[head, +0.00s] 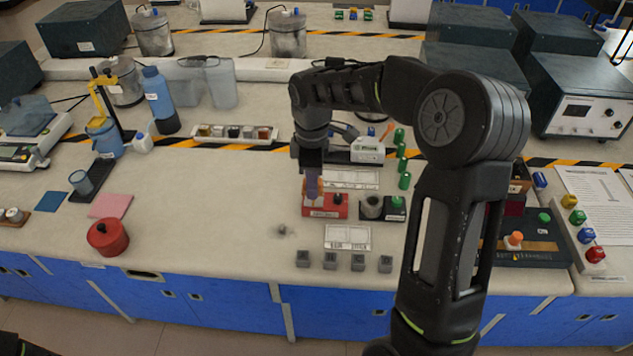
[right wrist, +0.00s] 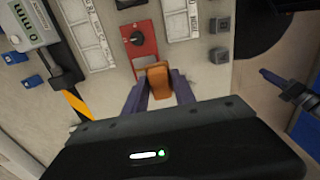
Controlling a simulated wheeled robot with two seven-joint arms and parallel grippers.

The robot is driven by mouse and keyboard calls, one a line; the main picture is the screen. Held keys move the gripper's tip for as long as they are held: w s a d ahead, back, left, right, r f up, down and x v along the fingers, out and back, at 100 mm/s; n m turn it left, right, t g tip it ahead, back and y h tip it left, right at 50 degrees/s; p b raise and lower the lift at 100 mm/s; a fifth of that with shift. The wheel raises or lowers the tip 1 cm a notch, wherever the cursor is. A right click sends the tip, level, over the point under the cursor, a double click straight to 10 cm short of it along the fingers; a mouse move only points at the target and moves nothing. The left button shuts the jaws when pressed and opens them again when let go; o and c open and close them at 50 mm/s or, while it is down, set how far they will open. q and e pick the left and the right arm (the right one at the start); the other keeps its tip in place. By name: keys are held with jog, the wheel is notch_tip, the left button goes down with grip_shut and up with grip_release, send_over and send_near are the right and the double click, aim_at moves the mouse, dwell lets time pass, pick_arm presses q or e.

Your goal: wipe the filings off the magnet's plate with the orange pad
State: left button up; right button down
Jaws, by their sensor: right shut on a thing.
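My right gripper (head: 313,188) reaches down over the left part of the red magnet box (head: 338,208), which has a black knob. In the right wrist view my right gripper (right wrist: 160,88) is shut on the orange pad (right wrist: 157,78), held between its purple fingers. The red box (right wrist: 133,32) lies just beyond the pad. The magnet's plate is mostly hidden by pad and gripper, so I cannot make out filings or whether the pad touches it. A dark part with a purple finger (right wrist: 280,82) at the right wrist view's right edge looks like my left gripper; its opening is unclear.
Several grey cubes (head: 330,261) stand along the bench's front edge. A printed card (head: 347,237) lies between them and the red box.

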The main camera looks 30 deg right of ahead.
jog(key=shift+r+p, duration=0.45)
jog(key=shift+r, duration=0.5)
